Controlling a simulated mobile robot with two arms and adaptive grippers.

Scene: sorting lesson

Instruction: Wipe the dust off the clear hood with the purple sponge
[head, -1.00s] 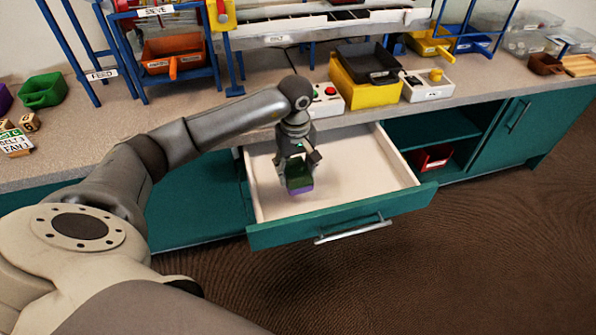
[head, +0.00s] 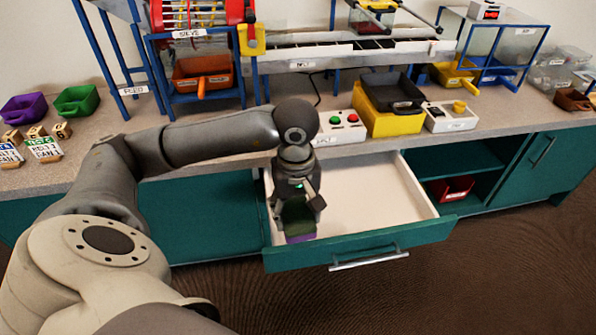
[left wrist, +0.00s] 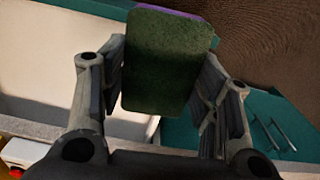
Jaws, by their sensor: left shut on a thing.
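The purple sponge (head: 300,238) has a dark green face on top and a purple layer below. My left gripper (head: 297,205) is shut on it, above the left front part of the open drawer. In the left wrist view the sponge (left wrist: 155,62) sits between the two fingers (left wrist: 160,90), its green face toward the camera and a purple edge at the top. A clear box-like hood (head: 497,42) in a blue frame stands on the counter at the upper right; dust on it cannot be made out. My right gripper is not in view.
The white-lined drawer (head: 365,185) stands out from the teal cabinet. On the counter (head: 225,115) are a button box (head: 340,128), a yellow bin (head: 385,118) with a black tray (head: 393,92), and a white switch box (head: 450,117). Blue-framed machines stand behind.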

